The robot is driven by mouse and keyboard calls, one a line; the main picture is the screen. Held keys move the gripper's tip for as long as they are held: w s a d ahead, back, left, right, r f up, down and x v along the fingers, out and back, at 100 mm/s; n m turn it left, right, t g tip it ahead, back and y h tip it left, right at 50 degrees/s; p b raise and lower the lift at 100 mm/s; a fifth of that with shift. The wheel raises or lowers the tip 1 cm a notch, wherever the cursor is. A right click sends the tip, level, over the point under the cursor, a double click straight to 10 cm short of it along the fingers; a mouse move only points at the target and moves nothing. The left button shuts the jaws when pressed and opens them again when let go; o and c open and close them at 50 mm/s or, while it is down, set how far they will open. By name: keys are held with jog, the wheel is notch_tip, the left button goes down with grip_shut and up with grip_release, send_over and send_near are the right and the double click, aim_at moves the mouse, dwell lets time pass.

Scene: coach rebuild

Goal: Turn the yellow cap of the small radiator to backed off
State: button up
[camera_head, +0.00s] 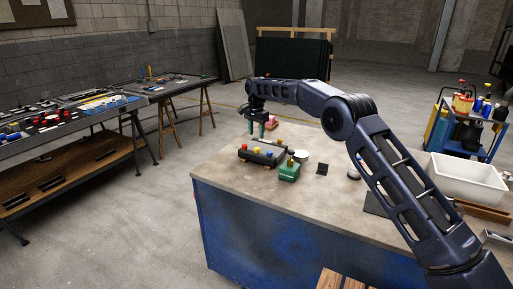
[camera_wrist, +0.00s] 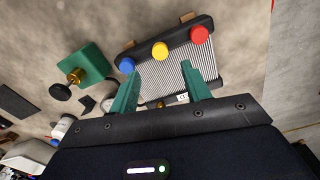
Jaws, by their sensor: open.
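The small radiator (camera_wrist: 176,72) lies on the worktop, with a black top rail and a ribbed grey core in the wrist view. Its yellow cap (camera_wrist: 160,51) sits in the middle of the rail, between a blue cap (camera_wrist: 127,65) and a red cap (camera_wrist: 199,35). In the head view the radiator (camera_head: 262,156) is dark, with its yellow cap (camera_head: 257,151) showing. My gripper (camera_wrist: 163,75) is open, its two green fingers apart over the radiator core. No cap is between the fingers. In the head view my gripper (camera_head: 256,133) hangs above the worktop, behind the radiator.
A green box with a brass fitting and black knob (camera_wrist: 78,76) stands close beside the radiator. The worktop (camera_head: 225,176) is bare at the front left. A white tub (camera_head: 468,178) stands on the right. A long bench with parts (camera_head: 60,122) is at the left.

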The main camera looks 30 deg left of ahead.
aim_at(257, 148)
notch_tip(257, 148, down, 8)
jog(key=shift+f, duration=0.1)
dwell(0.4)
jog(key=c, duration=1)
